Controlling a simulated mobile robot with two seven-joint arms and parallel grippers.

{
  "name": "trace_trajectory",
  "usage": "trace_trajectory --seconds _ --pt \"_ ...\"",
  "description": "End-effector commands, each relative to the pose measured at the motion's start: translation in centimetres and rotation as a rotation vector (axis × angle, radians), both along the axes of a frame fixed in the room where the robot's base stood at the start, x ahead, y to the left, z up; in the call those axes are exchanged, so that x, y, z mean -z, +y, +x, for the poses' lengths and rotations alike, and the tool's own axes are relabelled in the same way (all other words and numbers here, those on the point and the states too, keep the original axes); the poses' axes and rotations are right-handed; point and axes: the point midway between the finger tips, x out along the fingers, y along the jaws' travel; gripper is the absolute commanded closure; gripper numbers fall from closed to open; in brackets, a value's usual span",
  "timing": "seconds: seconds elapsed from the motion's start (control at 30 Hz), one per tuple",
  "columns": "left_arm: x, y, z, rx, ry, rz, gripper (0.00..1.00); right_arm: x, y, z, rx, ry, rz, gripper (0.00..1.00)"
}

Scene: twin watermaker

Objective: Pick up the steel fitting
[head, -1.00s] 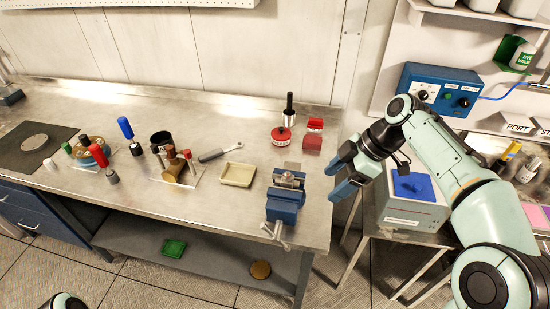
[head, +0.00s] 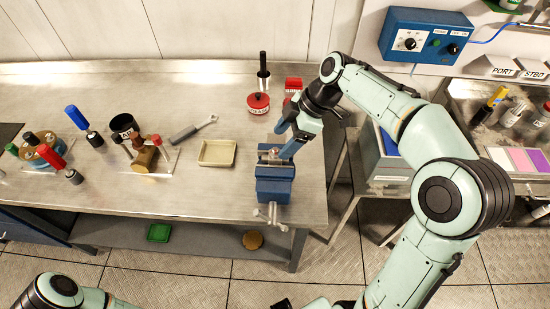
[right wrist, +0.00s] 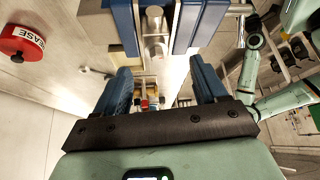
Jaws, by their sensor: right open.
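The steel fitting (head: 272,152) is a small bright metal piece held between the jaws of the blue vise (head: 275,186) at the bench's right end. In the right wrist view the fitting (right wrist: 155,32) shows as a shiny cylinder between the blue vise jaws (right wrist: 201,22). My right gripper (head: 288,136) is open beside the top of the vise, with its blue fingers close to the fitting. In the right wrist view the gap between its fingers (right wrist: 162,78) is empty and the fitting lies past the fingertips. My left gripper is not visible.
A red round tin (head: 258,104), a black-handled tool (head: 263,68) and a red block (head: 293,86) stand behind the vise. A cream tray (head: 217,153) and a wrench (head: 194,128) lie left of it. The bench's right edge is close.

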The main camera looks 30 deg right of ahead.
Motion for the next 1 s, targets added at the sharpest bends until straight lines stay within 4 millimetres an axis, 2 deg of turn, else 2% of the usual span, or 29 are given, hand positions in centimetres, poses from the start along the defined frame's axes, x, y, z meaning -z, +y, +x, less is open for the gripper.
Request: trace_trajectory --seconds 0.13,0.4,0.7,0.77,0.93,1.0 --pt "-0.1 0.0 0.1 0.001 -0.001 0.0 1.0 1.0 0.4 0.2 0.0 0.002 0.001 0.28" --pt "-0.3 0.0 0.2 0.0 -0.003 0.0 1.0 4.4 1.9 1.1 -0.001 0.003 0.002 0.28" --pt "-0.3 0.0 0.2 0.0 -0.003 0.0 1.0 4.9 2.1 1.2 0.0 0.0 0.0 0.28" --pt "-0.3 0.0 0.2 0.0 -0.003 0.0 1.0 4.8 2.1 1.2 0.0 0.0 0.0 0.45" --pt "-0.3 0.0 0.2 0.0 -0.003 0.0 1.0 4.8 2.1 1.2 0.0 -0.001 0.0 1.0" --pt "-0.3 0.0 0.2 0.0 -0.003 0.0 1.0 4.8 2.1 1.3 0.001 -0.002 -0.001 1.0"
